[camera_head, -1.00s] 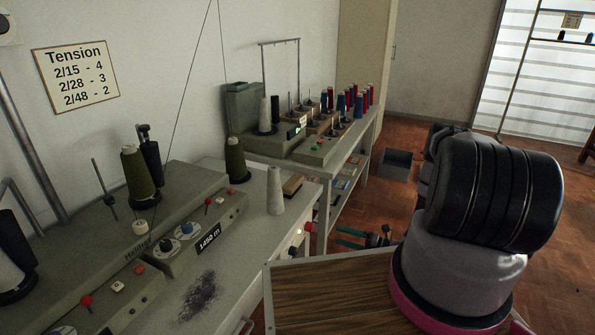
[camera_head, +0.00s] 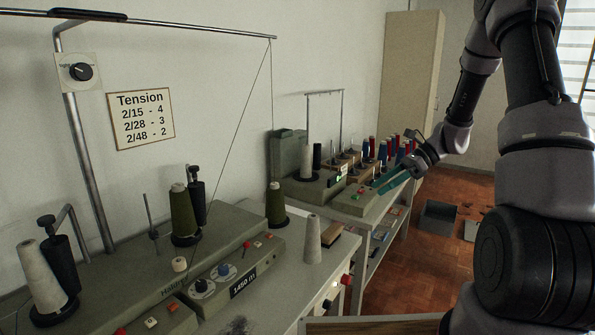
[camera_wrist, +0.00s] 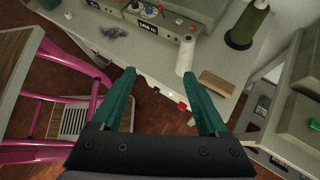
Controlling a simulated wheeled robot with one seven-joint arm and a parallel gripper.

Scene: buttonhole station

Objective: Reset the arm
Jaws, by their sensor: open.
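My arm is raised at the right of the head view and bends forward over the far bench. My gripper (camera_head: 393,178) shows in front of the far machine, with green fingers pointing left. In the wrist view my gripper (camera_wrist: 160,95) is open, its two green fingers wide apart with nothing between them. Beyond the fingertips in that view are a white cone (camera_wrist: 185,56) and a brown block (camera_wrist: 216,82) on the near bench.
The near winding machine (camera_head: 190,265) carries green and white thread cones. A far bench (camera_head: 372,215) holds a second machine and red and blue spools. A pink frame (camera_wrist: 75,100) stands at the left of the wrist view. A dark crate (camera_head: 438,217) sits on the floor.

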